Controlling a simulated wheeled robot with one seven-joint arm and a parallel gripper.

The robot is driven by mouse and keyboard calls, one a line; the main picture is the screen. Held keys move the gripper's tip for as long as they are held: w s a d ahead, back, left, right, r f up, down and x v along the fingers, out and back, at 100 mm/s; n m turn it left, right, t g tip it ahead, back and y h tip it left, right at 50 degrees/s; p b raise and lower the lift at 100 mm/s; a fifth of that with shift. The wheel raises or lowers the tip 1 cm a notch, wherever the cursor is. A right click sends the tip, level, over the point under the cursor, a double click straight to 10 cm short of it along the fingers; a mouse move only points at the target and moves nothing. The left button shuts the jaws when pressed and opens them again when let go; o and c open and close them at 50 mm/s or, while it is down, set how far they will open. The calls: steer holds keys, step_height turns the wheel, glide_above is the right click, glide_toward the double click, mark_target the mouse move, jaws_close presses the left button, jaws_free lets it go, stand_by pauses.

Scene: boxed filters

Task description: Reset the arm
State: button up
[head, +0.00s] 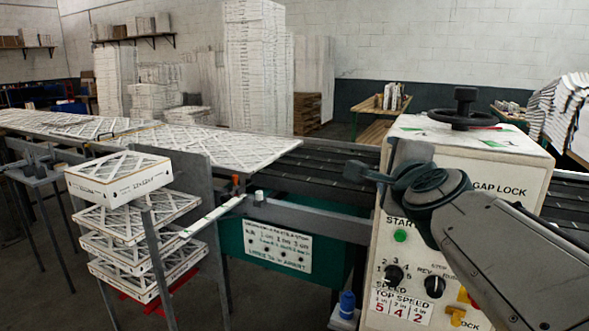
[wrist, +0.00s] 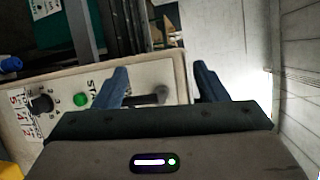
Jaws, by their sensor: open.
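My gripper (head: 372,170) is raised in front of the cream control box (head: 480,160) in the head view, with my arm reaching in from the lower right. In the wrist view my gripper (wrist: 160,78) shows two blue fingers spread apart with nothing between them. The control box (wrist: 60,80) lies beyond the fingers there, with its green start button (wrist: 81,100) and a black knob (wrist: 42,104). Whether the fingers touch the box cannot be told. My arm hides part of the panel in the head view.
A black handwheel (head: 463,110) tops the box. The conveyor (head: 320,172) runs behind it, carrying flat filters (head: 215,147). Boxed filters (head: 118,178) are stacked in a rack at the left. Tall filter stacks (head: 255,65) stand behind.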

steer(key=s+a+f+n+g+y, duration=0.1)
steer(key=s+a+f+n+g, duration=0.1)
steer(key=f+n, duration=0.25)
steer(key=s+a+f+n+g+y, duration=0.1)
steer(key=a+f+n+g+y, duration=0.1)
steer(key=f+n, duration=0.3)
steer(key=s+d+f+n+g+h, duration=0.2)
steer(key=s+f+n+g, duration=0.7)
steer(key=s+f, duration=0.7)
step_height(320, 180, down, 4)
steer(key=shift+d+r+n+g, duration=0.25)
steer(key=shift+n+g, duration=0.15)
steer(key=shift+n, duration=0.35)
steer(key=shift+w+a, duration=0.1)
